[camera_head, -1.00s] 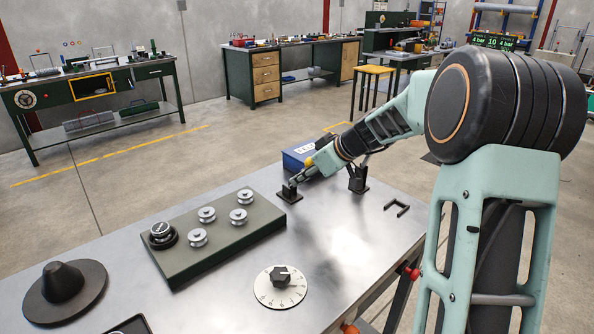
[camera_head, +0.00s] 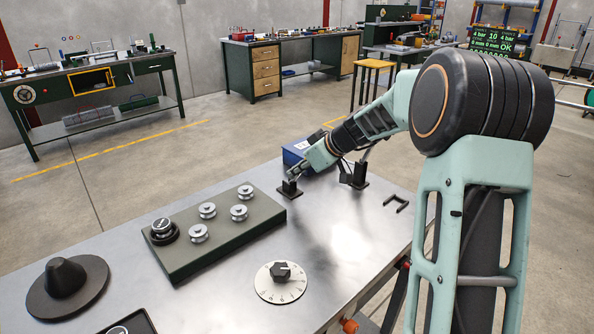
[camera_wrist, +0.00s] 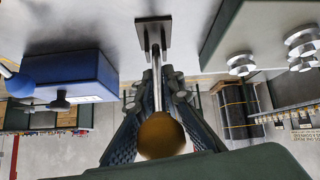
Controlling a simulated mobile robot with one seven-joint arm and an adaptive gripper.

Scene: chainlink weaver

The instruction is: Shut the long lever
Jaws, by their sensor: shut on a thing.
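A lever with a bare metal rod and an ochre ball knob (camera_wrist: 160,136) stands on a small square base plate (camera_wrist: 154,33) in the wrist view. My gripper (camera_wrist: 158,78) is shut around the rod, between the base and the knob. In the head view my gripper (camera_head: 293,173) is just above the lever's black base (camera_head: 290,193), on the steel table; the knob is hidden there. A second black mount (camera_head: 359,180) stands to the right. A blue ball (camera_wrist: 20,84) shows at the left edge of the wrist view.
A blue box (camera_head: 295,153) stands behind my gripper. A green block with several silver pulleys (camera_head: 215,237) lies to the left. A dial (camera_head: 280,283) and a black U-shaped handle (camera_head: 396,202) sit on the steel table (camera_head: 335,235). The middle of the table is clear.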

